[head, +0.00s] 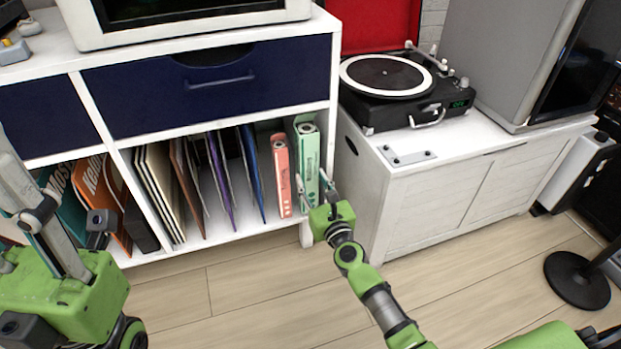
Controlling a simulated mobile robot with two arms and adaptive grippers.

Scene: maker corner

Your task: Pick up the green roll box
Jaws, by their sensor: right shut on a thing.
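The green roll box (308,156) is a tall, narrow, light green box standing upright at the right end of the open shelf. A pink roll box (282,176) stands close on its left. My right gripper (314,190) is at the lower front of the green box, with its fingers shut on it. The far fingertip is partly hidden by the box. My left gripper (62,235) is at the left edge, in front of the shelf and away from the green box. I cannot tell its opening.
The white shelf unit (335,95) has folders (195,185) left of the boxes and a dark blue drawer (205,85) above. A white cabinet (440,190) with a record player (400,90) stands at right. The wooden floor (250,290) in front is clear.

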